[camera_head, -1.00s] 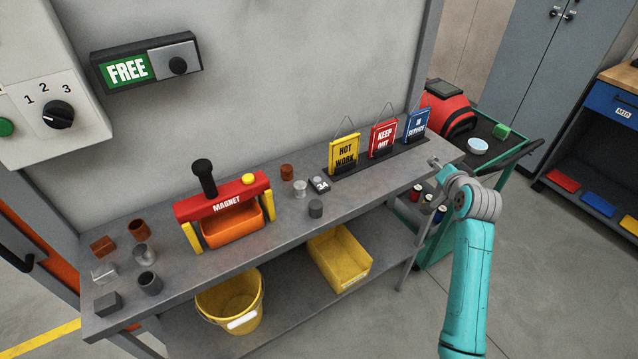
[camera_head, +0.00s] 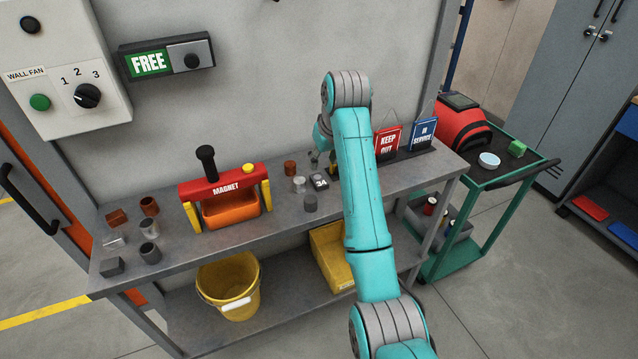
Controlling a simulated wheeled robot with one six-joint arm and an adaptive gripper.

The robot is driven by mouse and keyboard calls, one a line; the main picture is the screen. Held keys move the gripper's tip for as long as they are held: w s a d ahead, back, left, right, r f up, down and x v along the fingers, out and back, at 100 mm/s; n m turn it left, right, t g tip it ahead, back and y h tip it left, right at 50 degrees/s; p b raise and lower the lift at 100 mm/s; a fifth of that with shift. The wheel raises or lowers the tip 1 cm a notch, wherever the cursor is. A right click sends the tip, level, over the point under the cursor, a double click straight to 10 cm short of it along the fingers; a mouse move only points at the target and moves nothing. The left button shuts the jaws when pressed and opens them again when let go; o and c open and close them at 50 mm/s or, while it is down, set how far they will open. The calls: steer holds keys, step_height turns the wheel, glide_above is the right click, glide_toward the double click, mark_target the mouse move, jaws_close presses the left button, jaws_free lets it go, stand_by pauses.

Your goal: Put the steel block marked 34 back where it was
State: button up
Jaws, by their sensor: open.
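The steel block marked 34 (camera_head: 319,182) is a small dark block with a pale number label. It lies on the grey workbench (camera_head: 285,232), right of the magnet rig. My gripper (camera_head: 322,160) is small in view, just behind and above the block, partly hidden by my arm. It is open and appears empty; whether it touches anything is unclear.
The magnet rig (camera_head: 222,188) with an orange tray stands left. Several small blocks and cylinders sit at the bench's left end. The red KEEP OUT sign (camera_head: 387,143) and blue IN SERVICE sign (camera_head: 424,133) stand right. My arm hides most of the yellow sign.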

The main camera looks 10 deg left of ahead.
mark_target(319, 180)
steer(key=x, duration=0.3)
steer(key=shift+w+f, duration=0.1)
steer(key=shift+f, duration=0.1)
steer(key=shift+x, duration=2.8)
steer(key=shift+d, duration=0.2)
jaws_close()
